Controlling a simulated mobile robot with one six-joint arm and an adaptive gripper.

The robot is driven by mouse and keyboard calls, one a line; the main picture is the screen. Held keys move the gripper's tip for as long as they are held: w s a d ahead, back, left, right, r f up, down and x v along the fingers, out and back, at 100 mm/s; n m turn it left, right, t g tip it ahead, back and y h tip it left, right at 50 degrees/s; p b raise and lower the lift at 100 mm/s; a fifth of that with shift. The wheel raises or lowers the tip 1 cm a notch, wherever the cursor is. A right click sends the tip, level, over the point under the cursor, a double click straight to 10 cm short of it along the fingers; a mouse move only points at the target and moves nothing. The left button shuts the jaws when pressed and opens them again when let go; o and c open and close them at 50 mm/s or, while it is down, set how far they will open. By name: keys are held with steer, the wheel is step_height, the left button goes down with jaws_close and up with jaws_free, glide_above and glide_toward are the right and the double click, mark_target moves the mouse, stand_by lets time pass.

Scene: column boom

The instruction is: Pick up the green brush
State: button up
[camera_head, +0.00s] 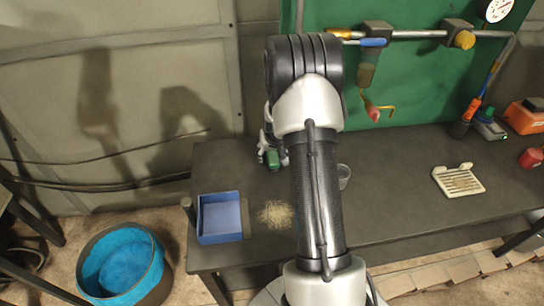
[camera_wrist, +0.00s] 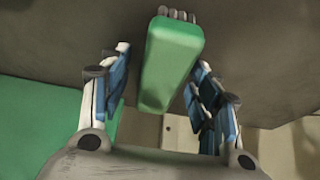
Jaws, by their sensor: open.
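The green brush (camera_wrist: 170,62) shows in the wrist view as a green block with a row of grey bristles at its far end. It lies between the two blue-padded fingers of my gripper (camera_wrist: 160,82), with a visible gap on each side. In the head view the green brush (camera_head: 272,159) is small, at the back left part of the dark table, partly hidden by my gripper (camera_head: 270,150) and arm. My gripper is open around the brush and holds nothing.
A blue tray (camera_head: 220,238) and a pile of pale shavings (camera_head: 275,214) lie on the table (camera_head: 400,215) nearer the front. A clear cup (camera_head: 343,176) stands right of my arm. A white rack (camera_head: 458,180) lies farther right. A blue-lined bucket (camera_head: 124,263) stands on the floor.

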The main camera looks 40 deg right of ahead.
mark_target(272, 152)
steer(key=shift+f, duration=0.2)
steer(key=shift+c, duration=0.2)
steer(key=shift+s+a, duration=0.1)
steer(key=shift+s, duration=0.05)
steer(key=c, duration=1.2)
steer(key=shift+o, duration=0.2)
steer(key=shift+f, duration=0.1)
step_height(272, 152, up, 21)
steer(key=p, duration=0.5)
steer(key=shift+f, duration=0.15)
